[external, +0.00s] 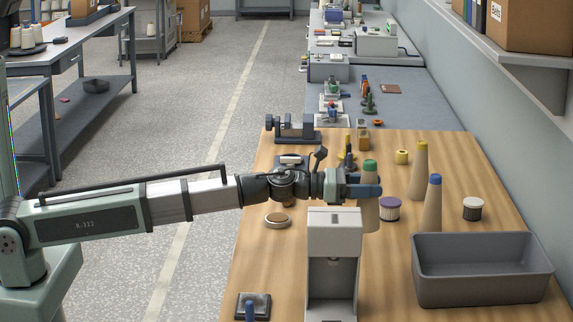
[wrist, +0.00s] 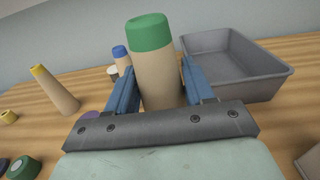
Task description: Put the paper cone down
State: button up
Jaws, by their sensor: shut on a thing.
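A tan paper cone with a green top (external: 370,167) stands upright between the blue fingers of my gripper (external: 366,191). In the wrist view the same green-topped cone (wrist: 155,65) fills the gap between the fingers, and my gripper (wrist: 155,85) is shut on it. Its lower end is partly hidden, and I cannot tell whether it touches the table. A yellow-topped cone (external: 419,172) and a blue-topped cone (external: 433,206) stand to its right on the wooden table (external: 390,270).
An empty grey tray (external: 483,296) sits at the front right. A purple-rimmed spool (external: 390,209) is close beside the held cone, and a black-and-white spool (external: 473,209) is farther right. A white machine (external: 334,235) stands in front of my gripper.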

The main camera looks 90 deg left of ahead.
jog(key=shift+d+r, duration=0.15)
jog(key=shift+r, duration=0.4)
jog(key=shift+d+r, duration=0.15)
jog(key=shift+r, duration=0.4)
jog(key=w+d+r+m+g+h, duration=0.1)
jog(key=w+d+r+m+h, duration=0.3)
jog(key=w+d, duration=0.75)
jog(key=w+d+r+h, duration=0.3)
jog(key=w+d+r, duration=0.2)
jog(key=w+d, duration=0.6)
notch_tip(320, 180, down, 10)
jog(key=a, duration=0.1)
jog(key=shift+w+r, duration=0.15)
jog(key=shift+w, duration=0.05)
jog(key=shift+f, duration=0.6)
jog(key=o, duration=1)
